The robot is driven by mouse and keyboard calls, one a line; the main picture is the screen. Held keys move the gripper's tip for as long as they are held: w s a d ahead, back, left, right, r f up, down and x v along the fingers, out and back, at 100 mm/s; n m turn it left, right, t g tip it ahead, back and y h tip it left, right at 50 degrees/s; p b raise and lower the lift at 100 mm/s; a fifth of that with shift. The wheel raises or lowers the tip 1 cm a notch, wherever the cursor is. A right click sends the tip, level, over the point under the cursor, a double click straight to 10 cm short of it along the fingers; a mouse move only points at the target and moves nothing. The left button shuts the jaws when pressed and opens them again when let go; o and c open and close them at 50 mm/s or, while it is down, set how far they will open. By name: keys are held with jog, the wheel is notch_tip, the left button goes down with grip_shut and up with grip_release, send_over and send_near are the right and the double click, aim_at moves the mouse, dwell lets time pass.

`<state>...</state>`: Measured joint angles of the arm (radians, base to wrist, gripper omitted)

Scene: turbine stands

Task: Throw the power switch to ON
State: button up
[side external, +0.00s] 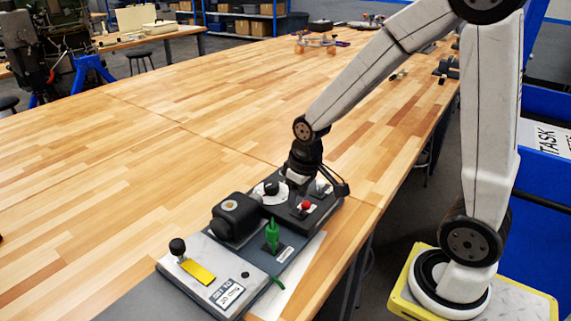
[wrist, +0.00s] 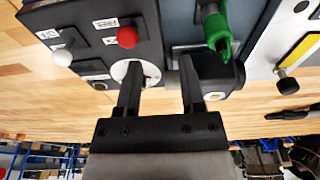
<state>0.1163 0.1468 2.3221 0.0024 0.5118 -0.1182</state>
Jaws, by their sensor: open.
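My gripper (wrist: 160,62) is open and empty, its two fingers apart above the dark control panel (wrist: 85,15). In the side external view my gripper (side external: 303,170) is at the panel's far end. The panel carries a red knob (wrist: 127,37), a white-knobbed lever (wrist: 62,57) and a round white dial (wrist: 123,70) partly hidden behind the left finger. The red knob also shows in the side view (side external: 305,205).
A green handle (side external: 272,235) stands upright beside a black housing (side external: 238,215). A nearer light plate (side external: 215,275) has a black knob (side external: 177,247) and a yellow strip (side external: 198,272). The wooden table (side external: 130,190) is clear to the left.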

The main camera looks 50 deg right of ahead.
jog(key=s+a+f, duration=0.1)
jog(key=s+a, duration=0.3)
jog(key=s, duration=0.1)
jog(key=shift+s+t, duration=0.3)
jog(key=shift+t, duration=0.1)
jog(key=shift+d, duration=0.1)
grip_shut()
jog(key=s+d+r+m+t, duration=0.1)
jog(key=s+d+r+m, duration=0.1)
jog(key=d+m, duration=0.6)
jog(key=s+d+r+m+t, duration=0.1)
jog(key=s+d+r+m, duration=0.1)
jog(key=d+m, duration=0.7)
jog(key=shift+s+r+m, duration=0.2)
jog(key=shift+r+m, duration=0.4)
jog(key=shift+r, duration=0.3)
